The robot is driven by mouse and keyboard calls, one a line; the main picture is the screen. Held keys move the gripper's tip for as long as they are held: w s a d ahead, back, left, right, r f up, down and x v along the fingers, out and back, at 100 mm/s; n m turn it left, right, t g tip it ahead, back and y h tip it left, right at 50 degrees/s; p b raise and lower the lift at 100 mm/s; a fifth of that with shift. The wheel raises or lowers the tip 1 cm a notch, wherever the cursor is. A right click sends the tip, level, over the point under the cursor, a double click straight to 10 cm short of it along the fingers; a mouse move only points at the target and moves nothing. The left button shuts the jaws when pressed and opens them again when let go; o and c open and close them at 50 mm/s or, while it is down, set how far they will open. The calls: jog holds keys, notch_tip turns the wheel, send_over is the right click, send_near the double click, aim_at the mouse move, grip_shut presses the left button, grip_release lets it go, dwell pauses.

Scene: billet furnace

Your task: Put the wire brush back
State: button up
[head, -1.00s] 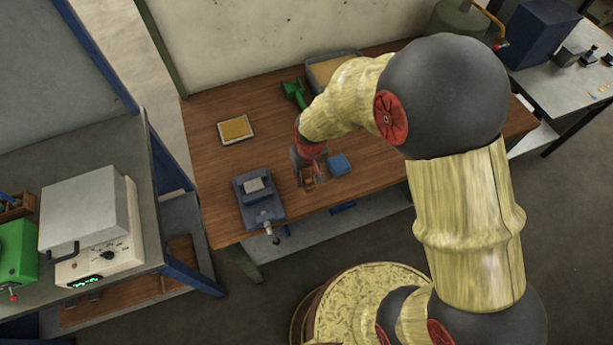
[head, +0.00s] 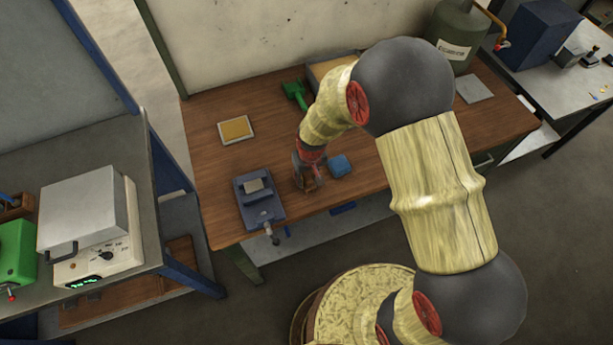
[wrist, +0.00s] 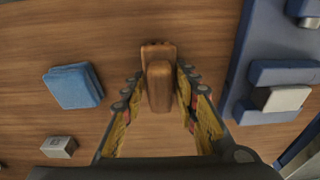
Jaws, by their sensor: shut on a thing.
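The wire brush (wrist: 158,85) shows in the wrist view as a brown wooden block standing between my fingertips. Its bristles are hidden from this view. My gripper (wrist: 160,88) is shut on it, with one finger against each side. In the head view my gripper (head: 307,184) is low over the wooden workbench (head: 205,165), between the blue vise and the blue cloth. The brush is mostly hidden there by the gripper. I cannot tell whether it touches the bench top.
A blue vise (head: 258,205) is close on the left. A folded blue cloth (head: 339,165) lies close on the right. A small tan-topped tray (head: 236,129), a green object (head: 296,92) and a larger tray (head: 325,70) sit farther back. A small grey block (wrist: 60,147) shows in the wrist view.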

jog(key=o, duration=1.2)
jog(key=s+d+r+t+p, duration=0.1)
jog(key=d+r, duration=0.1)
jog(key=r, duration=0.9)
jog(key=s+d+r, duration=0.2)
jog(key=r, duration=0.8)
jog(key=s+d+r+m+t, duration=0.1)
jog(key=s+d+r, duration=0.4)
jog(key=s+r, duration=0.3)
jog(key=s+d+r+m+t, duration=0.2)
jog(key=s+d+r, duration=0.3)
jog(key=s+r, duration=0.4)
jog(key=shift+d+r+h, duration=0.15)
jog(key=shift+r+h, duration=0.15)
jog(key=shift+r, duration=0.1)
notch_tip(320, 180, down, 11)
jog(key=b, duration=1)
jog(key=shift+b, duration=0.35)
